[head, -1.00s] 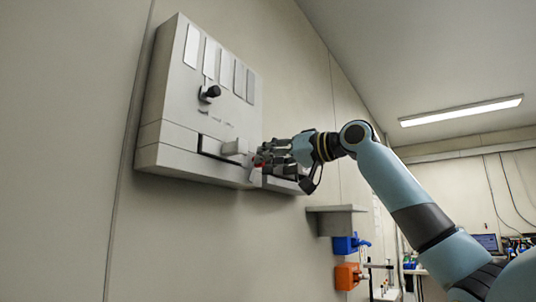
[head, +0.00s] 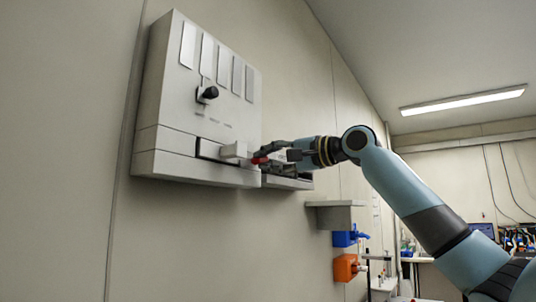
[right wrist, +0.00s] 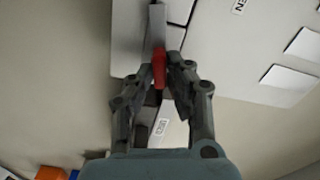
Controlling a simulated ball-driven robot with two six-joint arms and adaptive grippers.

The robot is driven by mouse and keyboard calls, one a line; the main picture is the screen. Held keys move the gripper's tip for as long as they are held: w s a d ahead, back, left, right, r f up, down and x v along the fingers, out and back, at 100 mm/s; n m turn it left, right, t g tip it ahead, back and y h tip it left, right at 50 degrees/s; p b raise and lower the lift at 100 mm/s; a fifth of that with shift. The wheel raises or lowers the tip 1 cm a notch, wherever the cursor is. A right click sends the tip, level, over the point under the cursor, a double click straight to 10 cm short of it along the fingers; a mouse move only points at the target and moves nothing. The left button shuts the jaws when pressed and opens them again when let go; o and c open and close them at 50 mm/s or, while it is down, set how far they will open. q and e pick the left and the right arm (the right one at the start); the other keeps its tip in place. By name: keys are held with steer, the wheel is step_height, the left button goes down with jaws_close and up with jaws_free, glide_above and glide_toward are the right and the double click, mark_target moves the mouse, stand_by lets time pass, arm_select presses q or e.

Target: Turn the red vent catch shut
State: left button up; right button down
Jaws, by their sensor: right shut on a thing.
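The red vent catch (head: 259,160) is a small red piece at the lower right of a grey wall-mounted panel (head: 185,100). My right gripper (head: 267,158) reaches it from the right and is shut on it. In the right wrist view the red catch (right wrist: 159,68) lies between my fingertips (right wrist: 168,72), with a grey bar (right wrist: 156,25) running on from its far end. In the head view my fingers partly hide the catch. My left gripper is not in view.
The panel has a black knob (head: 209,93) and several pale strips along its upper part. A grey shelf (head: 335,216) with a blue fixture (head: 345,239) and an orange fixture (head: 345,267) is on the wall below right. The wall left of the panel is bare.

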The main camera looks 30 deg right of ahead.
steer(key=shift+m+p, duration=0.6)
steer(key=shift+m, duration=0.9)
steer(key=c, duration=1.3)
jaws_free()
steer(key=shift+d+f, duration=0.1)
steer(key=shift+d, duration=0.05)
steer(key=shift+v, duration=3.7)
steer(key=shift+s, duration=0.1)
